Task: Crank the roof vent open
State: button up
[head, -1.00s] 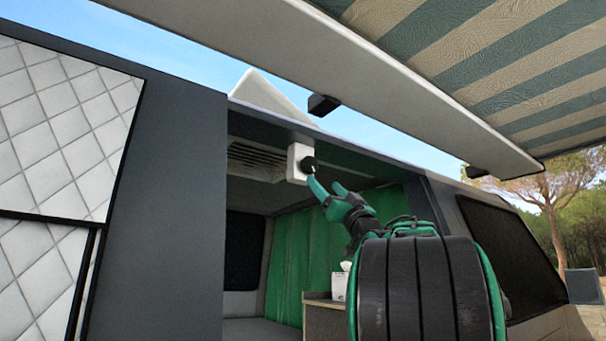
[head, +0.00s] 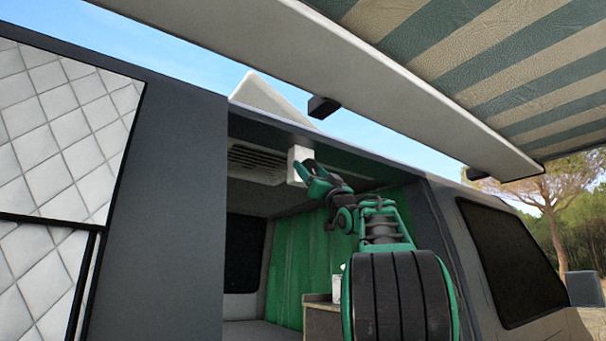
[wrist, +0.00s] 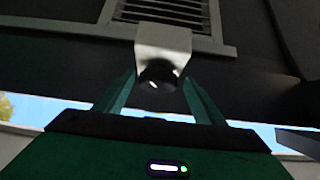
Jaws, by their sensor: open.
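A white crank box (head: 296,153) hangs under the front edge of the van's ceiling, beside the slatted roof vent grille (head: 258,164). A white wedge-shaped lid (head: 268,98) shows above the roof. In the wrist view, a dark round knob (wrist: 158,75) sticks out from the white box (wrist: 163,42), below the grille (wrist: 172,11). My gripper (head: 308,172) is at the box and hides the knob in the head view. In the wrist view its green fingers are apart, one on each side of the knob, with gaps visible. I cannot tell how deep the knob sits between them.
The awning housing (head: 380,80) runs above my arm, with a dark bracket (head: 322,107) below it. The dark van side panel (head: 180,200) stands left of the opening. A green curtain (head: 300,255) and a cabinet (head: 322,318) with a tissue box (head: 338,290) are inside.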

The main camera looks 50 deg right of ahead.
jog(key=shift+y, duration=0.3)
jog(key=c, duration=1.1)
jog(key=shift+o, duration=0.2)
jog(key=shift+a, duration=0.1)
jog(key=shift+w+a+m+g+h, duration=0.15)
jog(key=shift+m+g+h, duration=0.3)
jog(key=shift+m+h, duration=0.85)
jog(key=shift+a+m+g+h, duration=0.2)
jog(key=shift+m+g+h, duration=0.25)
jog(key=shift+m+h, duration=0.85)
jog(key=m+g+h, duration=0.2)
jog(key=m, duration=0.1)
jog(key=m+g+h, duration=0.2)
jog(key=m, duration=0.2)
jog(key=m+g+h, duration=0.2)
jog(key=m, duration=0.1)
jog(key=shift+w+a+r+m+g, duration=0.15)
jog(key=shift+a+r+m+g, duration=0.1)
jog(key=shift+a+m+g, duration=0.15)
jog(key=m+g, duration=0.1)
jog(key=m, duration=0.1)
jog(key=m+g, duration=0.3)
jog(key=shift+a+r+m+g+h, duration=0.1)
jog(key=shift+r+m+g+h, duration=0.2)
jog(key=shift+m, duration=0.1)
jog(key=shift+m+g, duration=0.3)
jog(key=shift+m, duration=0.1)
jog(key=shift+r+m+g+y, duration=0.35)
jog(key=shift+m+g+y, duration=0.35)
jog(key=shift+m, duration=0.4)
